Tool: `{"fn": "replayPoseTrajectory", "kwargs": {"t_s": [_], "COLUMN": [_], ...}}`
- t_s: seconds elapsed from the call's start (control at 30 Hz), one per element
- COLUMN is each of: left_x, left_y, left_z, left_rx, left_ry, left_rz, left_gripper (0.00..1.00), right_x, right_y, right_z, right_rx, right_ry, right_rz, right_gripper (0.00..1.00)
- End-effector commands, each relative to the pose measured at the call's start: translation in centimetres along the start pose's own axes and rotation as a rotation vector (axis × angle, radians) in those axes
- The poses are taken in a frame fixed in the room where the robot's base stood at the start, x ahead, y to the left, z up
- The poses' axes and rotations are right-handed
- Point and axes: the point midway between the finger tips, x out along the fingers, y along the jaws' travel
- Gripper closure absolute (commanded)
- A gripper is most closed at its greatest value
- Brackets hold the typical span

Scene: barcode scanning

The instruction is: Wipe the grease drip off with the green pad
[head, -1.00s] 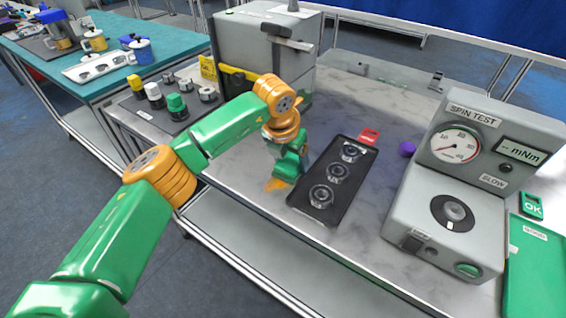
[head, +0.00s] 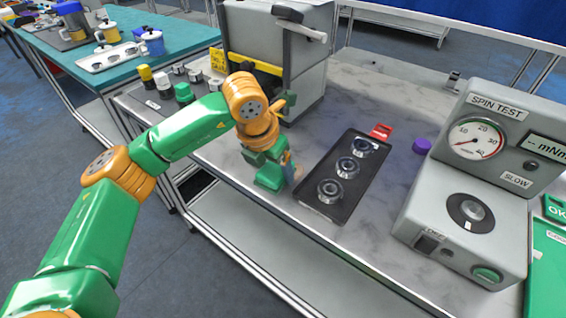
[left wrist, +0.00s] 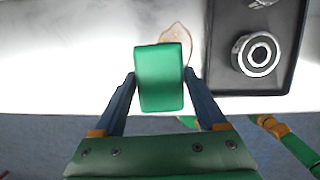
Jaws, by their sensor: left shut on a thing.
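My left gripper (head: 276,168) is low over the front edge of the grey worktable, just left of the black tray. In the left wrist view its two blue fingers are shut on the green pad (left wrist: 160,78). The grease drip (left wrist: 176,34) shows there as a faint brown-edged patch on the tabletop beyond the pad, with a small brown bit beside the pad near the table edge. The pad covers part of it. I cannot tell whether the pad touches the table. In the head view the gripper hides most of this spot. My right gripper is not in view.
The black tray (head: 313,201) with metal bearings lies close right of the gripper, with a red tag behind it. A purple cap (head: 422,146) and the spin tester (head: 462,215) stand further right. A grey machine (head: 270,30) stands behind the gripper. The table's front edge is very near.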

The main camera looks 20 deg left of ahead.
Motion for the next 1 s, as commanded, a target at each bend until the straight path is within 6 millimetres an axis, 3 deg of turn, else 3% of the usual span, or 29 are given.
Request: {"fn": "replayPoseTrajectory", "kwargs": {"t_s": [0.17,0.47,0.9,1.0], "left_x": [-0.4,-0.7,-6.2,-6.5], "left_y": [0.1,0.1,0.1,0.1], "left_z": [-1.4,-1.4,0.3,0.5], "left_rx": [0.001,0.000,0.001,0.001], "left_ry": [0.000,-0.001,-0.001,-0.001], "left_rz": [0.001,0.001,0.001,0.001], "left_gripper": [0.70,0.70,0.70,0.70], "right_x": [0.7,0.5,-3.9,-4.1], "right_y": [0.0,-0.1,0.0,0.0], "right_z": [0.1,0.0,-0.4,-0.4], "right_rx": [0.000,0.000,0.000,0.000], "right_ry": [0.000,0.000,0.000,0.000], "right_rz": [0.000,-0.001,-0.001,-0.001], "right_gripper": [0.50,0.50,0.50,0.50]}}
